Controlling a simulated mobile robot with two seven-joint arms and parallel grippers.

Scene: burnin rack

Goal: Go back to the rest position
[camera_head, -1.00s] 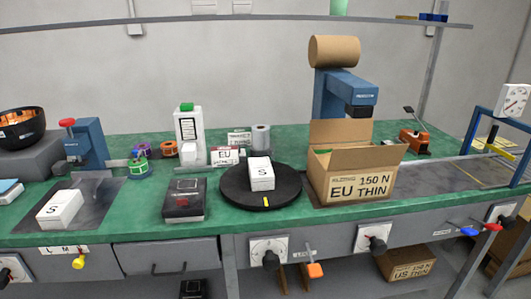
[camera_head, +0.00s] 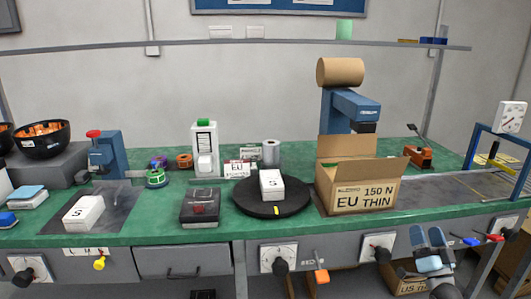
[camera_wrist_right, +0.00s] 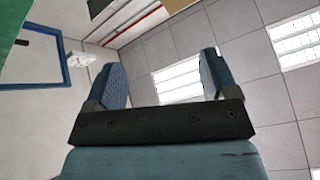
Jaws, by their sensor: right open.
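My right gripper (camera_head: 428,240) shows at the lower right of the head view, in front of the bench's front edge. Its two fingers point up and stand apart, with nothing between them. In the right wrist view the gripper (camera_wrist_right: 162,80) is open and empty, with ceiling panels and wall behind it. My left gripper is in neither view.
The green bench (camera_head: 330,222) carries a cardboard box (camera_head: 355,195) marked EU 150 N THIN, a black turntable (camera_head: 243,204) with a white S box (camera_head: 271,183), and a dark device (camera_head: 200,208). Knobs and levers line the front. A blue frame (camera_head: 476,150) stands at right.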

